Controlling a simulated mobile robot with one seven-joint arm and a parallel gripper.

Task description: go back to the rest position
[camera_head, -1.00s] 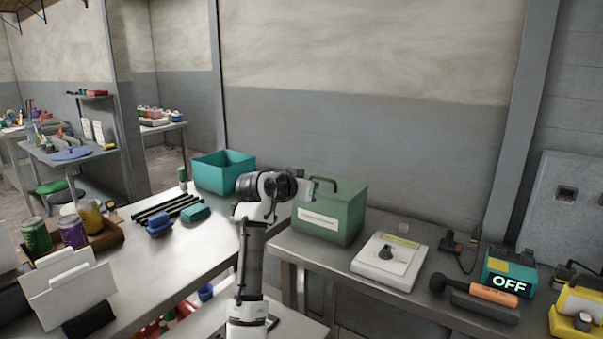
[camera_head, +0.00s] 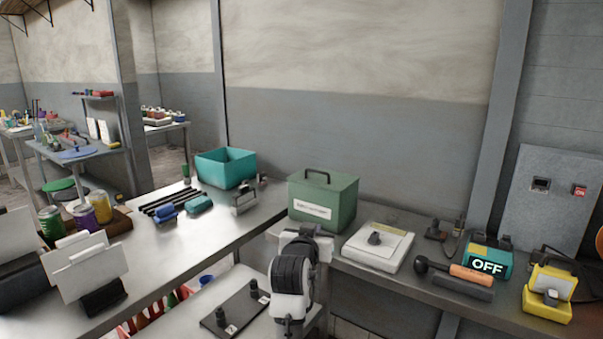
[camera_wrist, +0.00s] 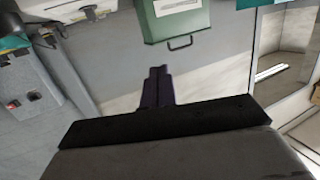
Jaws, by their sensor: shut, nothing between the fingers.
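My gripper (camera_wrist: 157,86) shows in the wrist view as two dark fingers lying together, shut and empty. It points toward the grey and white wall, and that view is upside down. In the head view my arm is folded at the lower middle, in front of the gap between the two benches. The fingers cannot be made out there. The green box (camera_head: 323,206) with a handle stands behind the arm on the right bench; it also shows at the top of the wrist view (camera_wrist: 205,18), apart from the fingers.
The right bench also holds a white scale-like device (camera_head: 378,250), a teal unit reading OFF (camera_head: 488,262) and a yellow device (camera_head: 549,292). The left bench (camera_head: 190,245) bears a teal bin (camera_head: 225,168), jars and white sheets. A dark plate (camera_head: 235,312) lies low beside my arm.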

